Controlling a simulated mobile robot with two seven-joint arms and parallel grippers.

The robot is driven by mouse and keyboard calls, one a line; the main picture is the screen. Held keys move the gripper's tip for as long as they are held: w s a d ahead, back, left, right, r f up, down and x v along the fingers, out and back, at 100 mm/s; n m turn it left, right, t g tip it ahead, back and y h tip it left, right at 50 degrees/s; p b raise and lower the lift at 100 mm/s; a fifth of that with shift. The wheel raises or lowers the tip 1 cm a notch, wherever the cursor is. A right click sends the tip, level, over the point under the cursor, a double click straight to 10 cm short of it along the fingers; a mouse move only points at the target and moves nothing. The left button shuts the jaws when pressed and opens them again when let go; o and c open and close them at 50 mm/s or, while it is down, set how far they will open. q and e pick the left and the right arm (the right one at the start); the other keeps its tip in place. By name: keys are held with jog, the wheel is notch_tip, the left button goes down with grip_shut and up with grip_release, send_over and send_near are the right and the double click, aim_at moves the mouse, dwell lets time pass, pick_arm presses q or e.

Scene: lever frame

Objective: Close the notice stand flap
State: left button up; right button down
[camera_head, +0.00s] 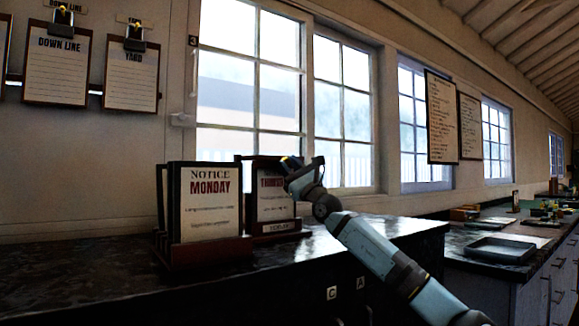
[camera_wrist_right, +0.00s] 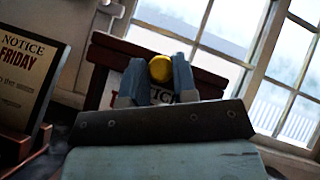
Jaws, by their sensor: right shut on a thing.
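Two notice stands are on the dark counter. The nearer stand (camera_head: 203,205) has a card reading "NOTICE MONDAY". The second stand (camera_head: 277,228) is just right of it, with a partly covered card and a dark red frame (camera_wrist_right: 205,75). My right gripper (camera_head: 293,165) reaches to the upper right of this second stand. In the right wrist view my right gripper (camera_wrist_right: 158,82) is shut on a yellow knob (camera_wrist_right: 161,68) in front of the dark red frame. The fingers and wrist hide much of that stand's card. My left gripper is not in view.
The dark counter (camera_head: 95,287) is clear in front of the stands. Clipboards (camera_head: 57,70) hang on the left wall, and windows (camera_head: 250,75) are behind. A tray (camera_head: 503,250) rests on a lower counter at right. A "FRIDAY" card (camera_wrist_right: 22,75) shows in the wrist view.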

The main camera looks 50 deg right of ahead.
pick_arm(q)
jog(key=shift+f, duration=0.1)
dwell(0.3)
pick_arm(e)
jog(key=c, duration=1.2)
grip_release()
jog(key=shift+f, duration=0.1)
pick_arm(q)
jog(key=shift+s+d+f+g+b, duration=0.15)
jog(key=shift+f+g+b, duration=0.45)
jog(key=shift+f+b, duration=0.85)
pick_arm(e)
jog(key=s+d+f, duration=0.1)
jog(key=s+f, duration=0.2)
jog(key=s, duration=1.2)
jog(key=shift+s+f+p, duration=0.15)
jog(key=shift+s+p, duration=0.15)
